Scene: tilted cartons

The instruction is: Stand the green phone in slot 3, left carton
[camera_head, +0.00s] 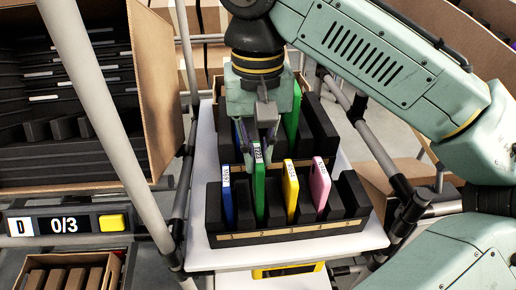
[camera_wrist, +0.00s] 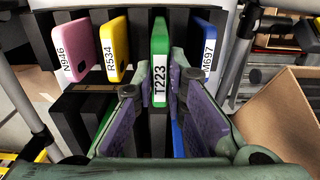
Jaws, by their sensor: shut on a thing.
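The green phone labelled T223 (camera_head: 259,190) stands upright in the front black rack (camera_head: 290,233), between a blue and a yellow phone. My gripper (camera_head: 259,150) is above it and shut on its top end. In the wrist view the green phone (camera_wrist: 160,45) shows between my two fingers (camera_wrist: 158,105); its lower part is hidden in the rack. The left carton (camera_head: 158,85), tilted, has a black slotted insert (camera_head: 60,75) with several pale strips on its dividers. I see no phone in it. Its slot numbers are not readable.
Blue M697 (camera_head: 227,195), yellow R534 (camera_head: 290,190) and pink N946 (camera_head: 320,185) phones stand close by in the rack. Another green phone (camera_head: 292,112) stands in the rack behind. Grey frame poles (camera_head: 105,115) run between rack and left carton. A display (camera_head: 68,224) reads D 0/3.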

